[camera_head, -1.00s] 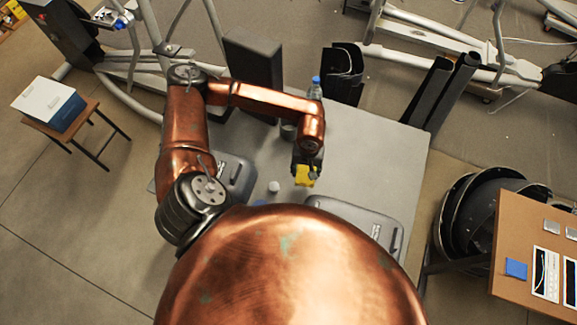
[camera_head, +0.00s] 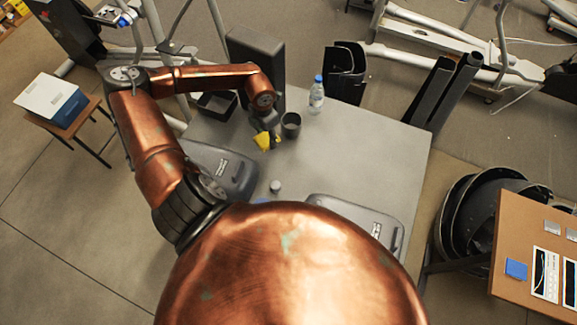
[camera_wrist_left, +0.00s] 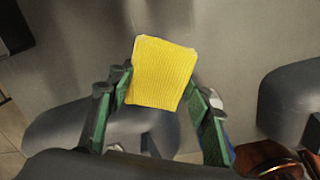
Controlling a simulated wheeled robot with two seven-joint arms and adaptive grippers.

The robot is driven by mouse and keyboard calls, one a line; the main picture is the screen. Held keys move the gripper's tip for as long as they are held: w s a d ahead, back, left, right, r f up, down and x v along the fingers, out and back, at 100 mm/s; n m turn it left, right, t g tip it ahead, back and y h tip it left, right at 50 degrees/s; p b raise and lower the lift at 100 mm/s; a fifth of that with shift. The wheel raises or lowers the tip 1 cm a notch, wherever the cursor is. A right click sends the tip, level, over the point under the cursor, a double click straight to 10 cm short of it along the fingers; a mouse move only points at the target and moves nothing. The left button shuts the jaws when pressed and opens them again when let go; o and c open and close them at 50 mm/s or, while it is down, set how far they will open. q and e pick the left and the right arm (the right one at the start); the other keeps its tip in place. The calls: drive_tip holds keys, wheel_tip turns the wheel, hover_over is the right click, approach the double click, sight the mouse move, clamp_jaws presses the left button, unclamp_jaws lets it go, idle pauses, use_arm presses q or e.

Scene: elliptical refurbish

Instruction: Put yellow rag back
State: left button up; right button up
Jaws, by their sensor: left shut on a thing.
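The yellow rag (camera_head: 263,141) is a small folded piece of cloth with a ribbed surface. My left gripper (camera_head: 269,137) is shut on it and holds it over the grey table (camera_head: 340,165), just left of a dark cup. In the left wrist view the rag (camera_wrist_left: 163,72) sits between the two green-faced fingers of the left gripper (camera_wrist_left: 160,100) and sticks out past their tips. Its height above the table is hard to tell. My right gripper is not in view.
A dark open box (camera_head: 217,106) stands at the table's back left corner. The dark cup (camera_head: 291,125) and a water bottle (camera_head: 317,95) stand near the back. Two grey cases (camera_head: 232,172) (camera_head: 362,222) and a small white jar (camera_head: 275,186) are nearer. The table's right side is clear.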

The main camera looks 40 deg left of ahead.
use_arm(q)
drive_tip(key=a+r+n, duration=0.1)
drive_tip(key=a+n, duration=0.3)
drive_tip(key=n, duration=0.1)
drive_tip(key=p, duration=0.1)
hover_over(288, 167)
drive_tip(key=a, duration=0.1)
drive_tip(key=shift+n, duration=0.3)
wheel_tip(288, 167, down, 8)
drive_tip(key=shift+f, duration=0.1)
drive_tip(key=shift+w+d+f, duration=0.1)
drive_tip(key=shift+d+f, duration=0.4)
drive_tip(key=shift+f, duration=0.15)
wheel_tip(288, 167, down, 3)
drive_tip(key=shift+f+p, duration=0.1)
drive_tip(key=shift+p, duration=0.2)
